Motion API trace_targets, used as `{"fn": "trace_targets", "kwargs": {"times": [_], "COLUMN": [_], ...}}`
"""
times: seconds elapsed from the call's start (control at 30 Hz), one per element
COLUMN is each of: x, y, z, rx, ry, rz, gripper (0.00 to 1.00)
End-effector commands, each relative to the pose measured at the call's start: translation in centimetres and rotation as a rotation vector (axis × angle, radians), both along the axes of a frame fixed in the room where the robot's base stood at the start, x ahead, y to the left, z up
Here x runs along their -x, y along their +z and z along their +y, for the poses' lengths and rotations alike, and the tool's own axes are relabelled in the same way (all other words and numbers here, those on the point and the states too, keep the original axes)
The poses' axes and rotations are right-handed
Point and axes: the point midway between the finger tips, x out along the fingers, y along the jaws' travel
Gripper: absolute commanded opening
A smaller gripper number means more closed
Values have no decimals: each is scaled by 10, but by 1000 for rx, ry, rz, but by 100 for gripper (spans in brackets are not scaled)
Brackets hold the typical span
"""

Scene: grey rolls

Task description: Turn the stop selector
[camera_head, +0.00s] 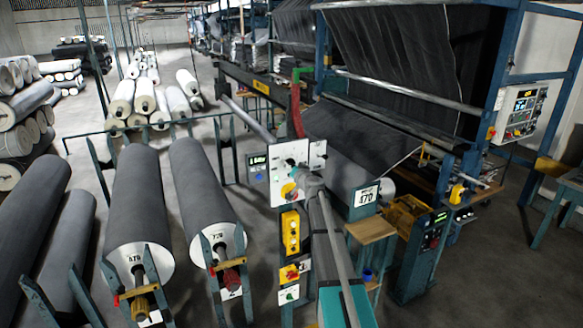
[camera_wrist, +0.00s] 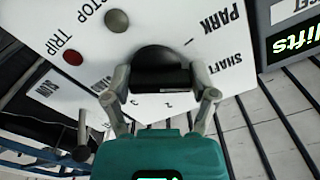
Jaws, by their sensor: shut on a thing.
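A white panel (camera_head: 290,158) stands in front of me in the head view. In the wrist view the panel (camera_wrist: 245,60) appears upside down, with printed words such as STOP, TRIP, PARK and SHAFT. A black selector knob (camera_wrist: 165,57) with a bar grip sticks out of it. My gripper (camera_wrist: 162,95) has one finger on each side of the knob and is shut on it. An olive button (camera_wrist: 117,20) and a red button (camera_wrist: 73,57) sit beside the knob.
A yellow button box (camera_head: 291,233) hangs just below the panel. A screen with green letters (camera_wrist: 297,38) is close beside the panel. Grey rolls (camera_head: 140,200) on stands fill the left; a machine with dark cloth (camera_head: 400,60) stands at the right.

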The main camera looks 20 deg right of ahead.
Motion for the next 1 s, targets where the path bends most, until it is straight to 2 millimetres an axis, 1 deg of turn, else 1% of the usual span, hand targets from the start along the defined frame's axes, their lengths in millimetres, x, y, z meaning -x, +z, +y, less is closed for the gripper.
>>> {"fn": "trace_targets", "kwargs": {"times": [0.13,0.17,0.2,0.27,0.3,0.77,0.87,1.0], "x": [-2,-2,-2,-2,-1,1,5,17], "y": [1,1,1,0,0,0,0,0], "z": [0,0,0,0,0,0,0,0], "rx": [-3,-3,-3,-3,-3,-2,-2,-2], "ry": [0,0,1,0,0,0,0,0], "rz": [-1,-1,0,0,0,0,0,0], "gripper": [26,78,85,96,100,100,100,100]}}
